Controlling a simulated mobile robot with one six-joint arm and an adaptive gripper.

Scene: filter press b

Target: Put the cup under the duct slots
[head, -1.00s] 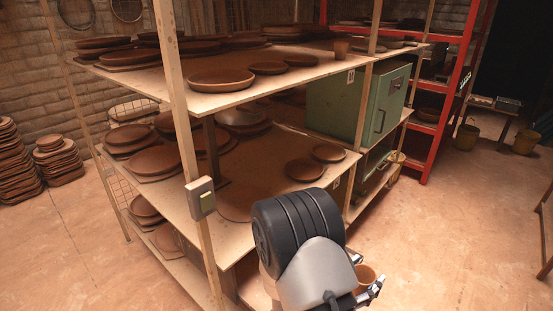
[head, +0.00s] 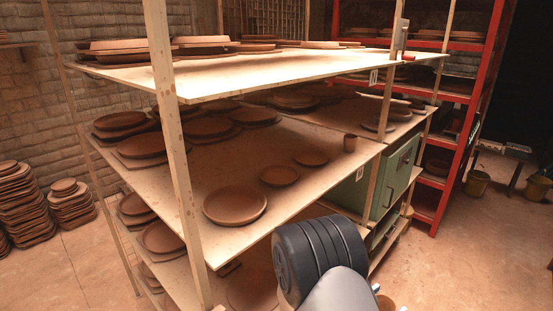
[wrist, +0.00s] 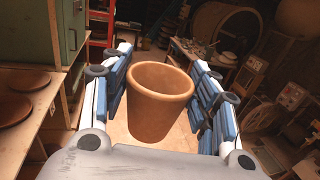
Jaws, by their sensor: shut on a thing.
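An orange-brown clay cup (wrist: 157,108) stands upright, open end up, between the blue-padded fingers of my gripper (wrist: 160,70) in the wrist view. The fingers are shut on its sides. In the head view my own arm hides most of my gripper, and only a bit of the held cup (head: 386,303) shows at the bottom edge. I cannot make out any duct slots in either view.
A wooden rack with an upper board (head: 290,72) and a middle board (head: 330,185) holds several clay plates (head: 235,205). Wooden posts (head: 172,150) rise at its edges. A green cabinet (head: 393,178) sits below. Open floor (head: 470,250) lies to the right.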

